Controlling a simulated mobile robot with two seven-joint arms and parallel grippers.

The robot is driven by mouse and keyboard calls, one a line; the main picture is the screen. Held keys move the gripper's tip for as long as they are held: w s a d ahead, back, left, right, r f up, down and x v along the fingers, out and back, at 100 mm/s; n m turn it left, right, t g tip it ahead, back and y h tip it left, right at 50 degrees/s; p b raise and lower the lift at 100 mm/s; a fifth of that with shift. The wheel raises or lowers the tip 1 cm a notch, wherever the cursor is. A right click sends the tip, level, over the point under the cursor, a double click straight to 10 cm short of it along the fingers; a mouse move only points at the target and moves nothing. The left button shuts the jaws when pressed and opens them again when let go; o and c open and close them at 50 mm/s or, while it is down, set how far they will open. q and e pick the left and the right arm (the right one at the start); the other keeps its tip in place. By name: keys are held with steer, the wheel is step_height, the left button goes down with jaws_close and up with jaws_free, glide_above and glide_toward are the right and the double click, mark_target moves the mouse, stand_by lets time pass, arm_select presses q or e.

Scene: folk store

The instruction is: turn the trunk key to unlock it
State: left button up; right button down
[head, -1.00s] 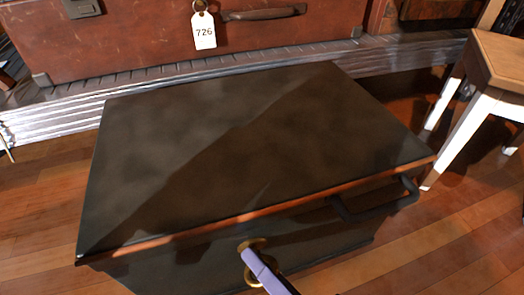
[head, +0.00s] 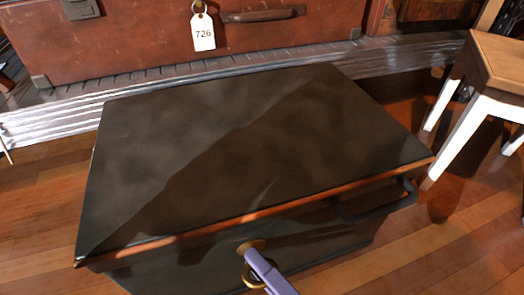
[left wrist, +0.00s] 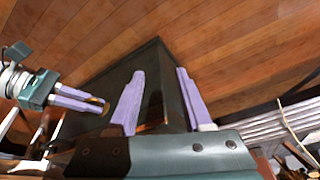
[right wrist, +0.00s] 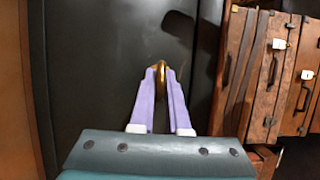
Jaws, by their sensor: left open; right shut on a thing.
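The dark trunk (head: 260,150) stands on the floor in the head view, lid down. On its front face is a round brass lock plate (head: 251,246), with the brass key's ring (head: 249,280) partly showing below it. My right gripper (head: 252,256) is at the lock and shut on the key. In the right wrist view the brass key (right wrist: 161,70) shows between the fingertips, edge-on. My left gripper (left wrist: 160,78) is open and empty, its fingers spread in front of the trunk. It is not in the head view.
A black handle (head: 375,205) sticks out from the trunk's front right. A brown suitcase (head: 130,45) with a tag reading 726 (head: 203,32) stands on a ledge behind. A wooden stool (head: 490,75) with white legs is at right. Floor shows left and right of the trunk.

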stand_by(0.3)
steer(key=c, duration=0.9)
jaws_free()
steer(key=p+v, duration=0.1)
steer(key=v, duration=0.9)
